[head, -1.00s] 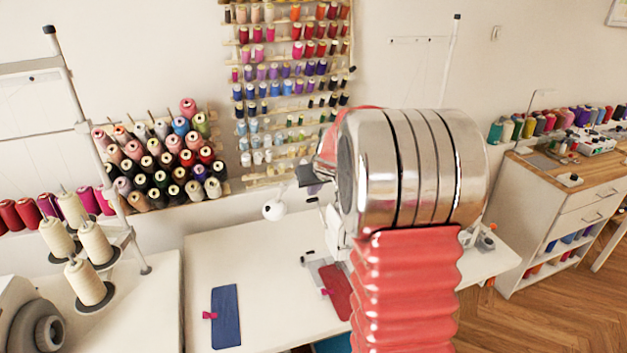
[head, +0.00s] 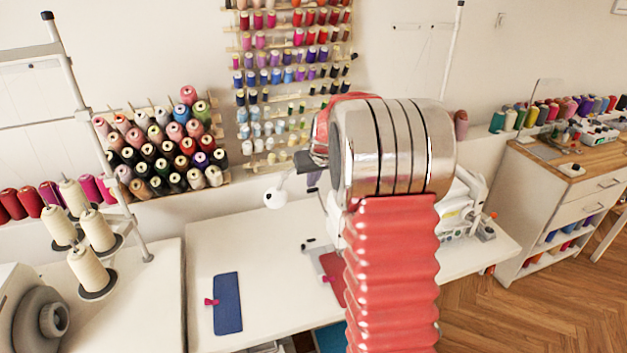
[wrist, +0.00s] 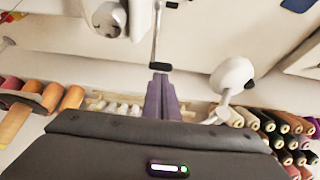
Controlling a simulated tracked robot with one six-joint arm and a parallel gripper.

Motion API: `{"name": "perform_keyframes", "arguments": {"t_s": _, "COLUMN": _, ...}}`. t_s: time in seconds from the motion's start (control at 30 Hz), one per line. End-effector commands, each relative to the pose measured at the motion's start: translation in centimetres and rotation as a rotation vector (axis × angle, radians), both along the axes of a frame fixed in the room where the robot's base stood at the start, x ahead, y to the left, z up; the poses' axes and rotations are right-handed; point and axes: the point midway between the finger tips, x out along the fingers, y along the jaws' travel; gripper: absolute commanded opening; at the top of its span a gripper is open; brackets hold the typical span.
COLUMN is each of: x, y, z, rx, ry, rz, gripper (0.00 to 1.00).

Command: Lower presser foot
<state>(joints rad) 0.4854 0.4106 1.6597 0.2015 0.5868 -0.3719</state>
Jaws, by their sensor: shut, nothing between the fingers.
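The white sewing machine (head: 462,208) stands on the white table, largely hidden behind my arm in the head view. Part of its white body (wrist: 98,14) shows at the top of the wrist view. There a thin metal rod (wrist: 157,32) hangs down to a black end piece, which I take to be the presser foot lever, though I cannot be sure. My gripper (wrist: 160,78) has its purple fingers together and empty, with the tips right by the black end piece. I cannot tell if they touch. The presser foot itself is not clearly visible.
A white round lamp (wrist: 232,75) on a jointed arm is close beside the fingers. The white table (head: 270,270) holds a blue fabric piece (head: 227,303) and a red one (head: 333,277). Thread racks (head: 165,150) stand behind. The table's left part is largely clear.

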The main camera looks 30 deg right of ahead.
Motion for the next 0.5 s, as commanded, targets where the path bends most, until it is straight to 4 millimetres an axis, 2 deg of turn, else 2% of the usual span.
{"name": "perform_keyframes", "arguments": {"t_s": 0.1, "x": 0.68, "y": -0.16, "z": -0.97, "rx": 0.001, "ry": 0.002, "rz": 0.0, "gripper": 0.0}}
{"name": "perform_keyframes", "arguments": {"t_s": 0.5, "x": 0.62, "y": -0.16, "z": -0.81, "rx": 0.001, "ry": 0.0, "rz": 0.0, "gripper": 0.0}}
